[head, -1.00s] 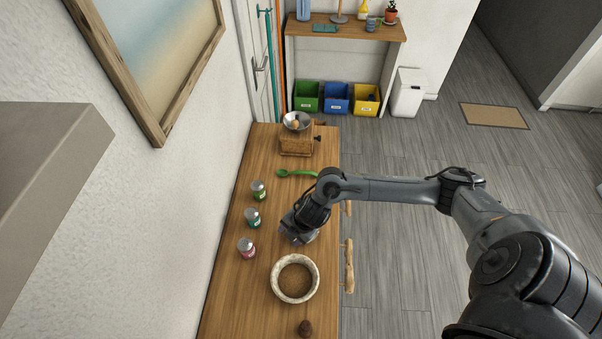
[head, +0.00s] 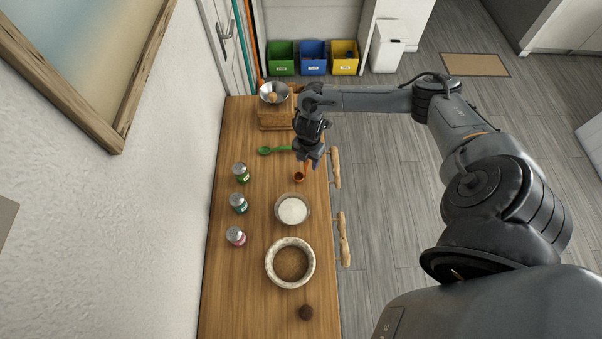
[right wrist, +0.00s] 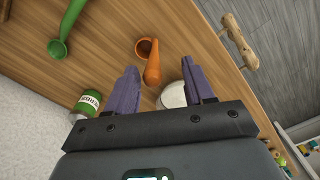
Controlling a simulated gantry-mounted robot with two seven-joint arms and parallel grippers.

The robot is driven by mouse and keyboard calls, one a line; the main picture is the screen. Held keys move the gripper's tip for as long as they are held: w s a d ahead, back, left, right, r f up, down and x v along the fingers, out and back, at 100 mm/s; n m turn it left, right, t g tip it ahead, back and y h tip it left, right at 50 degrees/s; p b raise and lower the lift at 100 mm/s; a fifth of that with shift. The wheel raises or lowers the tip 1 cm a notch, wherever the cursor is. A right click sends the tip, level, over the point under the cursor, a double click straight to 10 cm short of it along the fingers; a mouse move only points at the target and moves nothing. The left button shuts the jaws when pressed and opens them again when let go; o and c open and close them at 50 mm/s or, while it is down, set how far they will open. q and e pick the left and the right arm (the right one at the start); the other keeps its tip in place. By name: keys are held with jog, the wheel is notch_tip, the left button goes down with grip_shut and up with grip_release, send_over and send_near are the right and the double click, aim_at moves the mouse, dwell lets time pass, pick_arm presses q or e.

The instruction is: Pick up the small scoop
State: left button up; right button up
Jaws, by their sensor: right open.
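A small orange-brown scoop (head: 299,177) lies on the wooden counter, partly covered by my right gripper in the head view. In the right wrist view the scoop (right wrist: 152,66) shows its round cup beyond the fingertips and its handle pointing back between the fingers. My right gripper (head: 309,162) is open and empty, just above the scoop. Its two purple-grey fingers (right wrist: 161,76) stand apart, either side of the handle in the picture; I see no contact. My left gripper is not in view.
A green spoon (head: 266,150) lies close by. A bowl of white powder (head: 292,210), a stone-like bowl (head: 270,264) and a brown round thing (head: 305,312) are nearer. Several jars (head: 238,203) line the left. A wooden grinder (head: 273,117) stands beyond. Driftwood handles (head: 344,240) jut from the counter's right side.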

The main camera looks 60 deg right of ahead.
aim_at(306, 165)
jog(key=f, duration=0.3)
jog(key=shift+w+f+p, duration=0.35)
jog(key=shift+w, duration=0.05)
jog(key=shift+f, duration=0.75)
grip_shut()
